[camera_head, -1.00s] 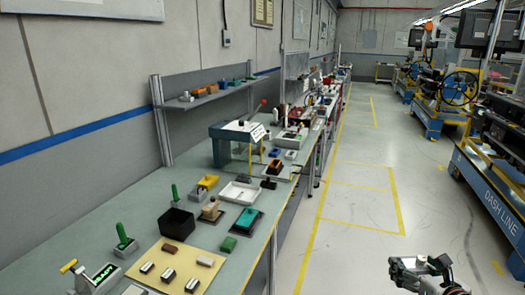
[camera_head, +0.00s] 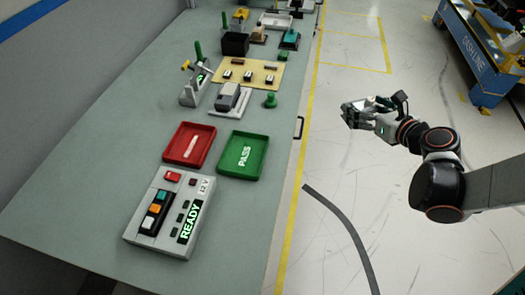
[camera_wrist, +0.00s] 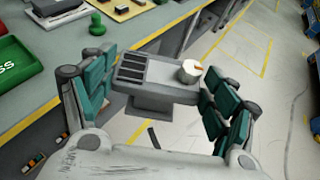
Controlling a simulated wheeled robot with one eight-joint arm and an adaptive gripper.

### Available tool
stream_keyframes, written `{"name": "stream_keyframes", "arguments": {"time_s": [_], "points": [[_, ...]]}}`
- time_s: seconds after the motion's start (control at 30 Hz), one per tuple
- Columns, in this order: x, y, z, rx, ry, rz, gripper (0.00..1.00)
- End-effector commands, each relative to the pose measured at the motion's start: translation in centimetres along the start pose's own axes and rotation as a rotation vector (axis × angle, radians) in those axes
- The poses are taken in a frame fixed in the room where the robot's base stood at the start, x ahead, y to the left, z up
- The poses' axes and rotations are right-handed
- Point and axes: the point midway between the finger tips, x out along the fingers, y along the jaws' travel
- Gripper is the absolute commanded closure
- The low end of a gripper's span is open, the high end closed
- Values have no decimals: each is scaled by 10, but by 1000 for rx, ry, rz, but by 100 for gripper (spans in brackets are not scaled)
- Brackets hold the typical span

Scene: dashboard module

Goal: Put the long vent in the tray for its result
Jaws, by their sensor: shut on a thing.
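The vent (camera_wrist: 150,79) is a grey block with dark slots at one end and a round white knob with an orange mark. In the wrist view it sits between the teal finger pads of my gripper (camera_wrist: 155,92), which is shut on it. In the head view my gripper (camera_head: 362,113) is over the floor, right of the bench; the vent is hard to make out there. A green tray (camera_head: 262,158) marked PASS lies on the bench near its right edge. A red tray (camera_head: 172,153) with a pale elongated mark inside lies left of it.
A grey box (camera_head: 150,240) with coloured buttons and a READY display stands in front of the trays. A grey fixture (camera_head: 230,98), a green knob (camera_head: 270,100) and a tan board (camera_head: 265,76) lie behind them. The bench edge runs between my gripper and the trays.

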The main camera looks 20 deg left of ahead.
Motion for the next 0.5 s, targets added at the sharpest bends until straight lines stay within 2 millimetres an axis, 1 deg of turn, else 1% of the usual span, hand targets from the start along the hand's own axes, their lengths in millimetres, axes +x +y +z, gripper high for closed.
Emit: {"name": "stream_keyframes", "arguments": {"time_s": [0.03, 0.17, 0.2, 0.27, 0.33, 0.5], "points": [[12, 21, 8, -27, 0, 67, 53], [30, 75, 29, -97, 0, 236, 53], [34, 92, 36, -118, -1, 288, 53], [39, 117, 45, -151, 0, 367, 53], [42, 148, 57, -188, -1, 458, 53], [40, 219, 84, -278, -1, 674, 53]]}}
